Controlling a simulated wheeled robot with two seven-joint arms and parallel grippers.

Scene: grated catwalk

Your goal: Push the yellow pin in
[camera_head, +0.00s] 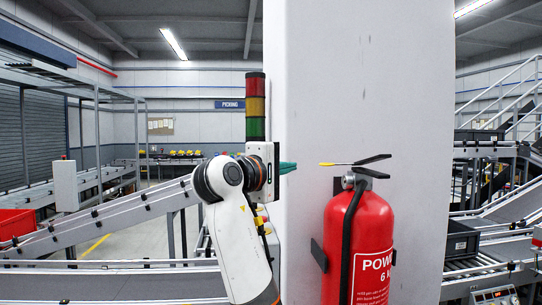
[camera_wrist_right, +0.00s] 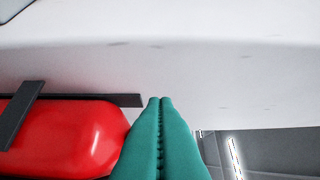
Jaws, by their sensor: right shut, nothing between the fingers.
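The yellow pin (camera_head: 327,164) shows in the head view as a small yellow end on a thin dark stem. It sticks out to the left beside the black levers (camera_head: 374,159) on top of the red fire extinguisher (camera_head: 360,245). My right gripper (camera_head: 288,167) has teal fingers, shut and empty, pointing right toward the yellow end with a small gap in the picture. In the right wrist view the shut fingertips (camera_wrist_right: 160,101) point at the pale column, and the extinguisher (camera_wrist_right: 70,138) lies at left. I cannot make out the pin there. My left gripper is out of view.
The extinguisher hangs against a wide white column (camera_head: 420,90), held by dark brackets (camera_head: 319,255). A red, amber and green signal tower (camera_head: 255,107) stands behind my right wrist. Conveyors (camera_head: 110,225) fill the background on both sides. Open air lies between the fingertips and pin.

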